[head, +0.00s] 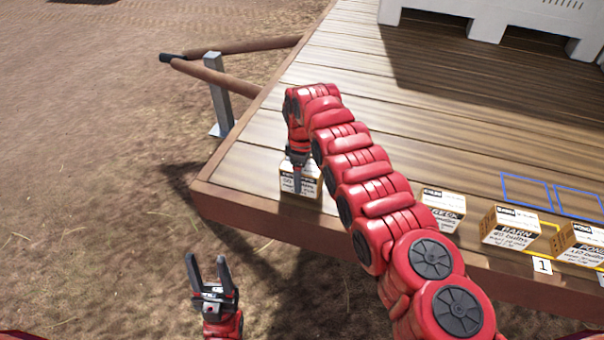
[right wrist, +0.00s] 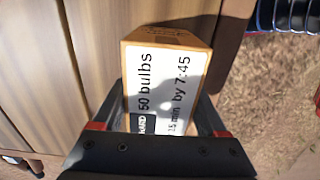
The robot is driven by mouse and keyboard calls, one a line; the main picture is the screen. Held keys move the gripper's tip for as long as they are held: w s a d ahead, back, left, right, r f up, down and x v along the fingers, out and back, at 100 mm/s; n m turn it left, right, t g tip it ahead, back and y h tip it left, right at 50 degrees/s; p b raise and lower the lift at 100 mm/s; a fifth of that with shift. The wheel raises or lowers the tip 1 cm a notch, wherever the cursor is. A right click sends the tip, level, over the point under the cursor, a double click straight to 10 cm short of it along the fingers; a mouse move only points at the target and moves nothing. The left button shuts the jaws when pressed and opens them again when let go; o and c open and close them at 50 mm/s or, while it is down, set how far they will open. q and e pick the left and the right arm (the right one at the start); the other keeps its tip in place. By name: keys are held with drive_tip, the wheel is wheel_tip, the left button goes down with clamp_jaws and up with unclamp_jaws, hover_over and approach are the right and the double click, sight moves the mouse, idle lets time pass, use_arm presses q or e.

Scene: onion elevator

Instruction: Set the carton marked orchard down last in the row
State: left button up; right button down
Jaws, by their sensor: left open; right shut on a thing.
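My right gripper (head: 298,172) is shut on a tan carton (head: 287,184) with a white label, at the deck's near left corner. In the right wrist view the carton (right wrist: 165,75) reads "50 bulbs" and "by 7:45"; its name is partly covered, with letters like "ARD" showing. I cannot tell whether it touches the deck. To its right stand a carton reading like "BECK" (head: 443,208), the "BARN" carton (head: 510,228) and a carton reading like "POND" (head: 580,245), cut by the picture edge. My left gripper (head: 207,264) is open and empty over the dirt.
The plank deck (head: 330,75) has a yellow line, a tag marked 1 (head: 542,265) and blue outlines (head: 526,189) behind the cartons. A white bin (head: 490,15) stands at the back. A rail on a metal post (head: 217,95) is left of the deck. Mid-deck is clear.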

drive_tip(key=shift+s+a+f+b, duration=0.1)
drive_tip(key=shift+f+b, duration=0.05)
drive_tip(key=shift+b, duration=0.15)
unclamp_jaws()
drive_tip(key=shift+r+p, duration=0.35)
wheel_tip(320, 180, up, 6)
drive_tip(key=b, duration=0.3)
drive_tip(key=shift+a+f, duration=0.1)
wheel_tip(320, 180, up, 5)
drive_tip(key=shift+r+p, duration=0.2)
drive_tip(key=shift+p, duration=0.95)
drive_tip(key=shift+d+r+p, duration=0.2)
drive_tip(key=shift+r+p, duration=0.1)
drive_tip(key=shift+a, duration=0.1)
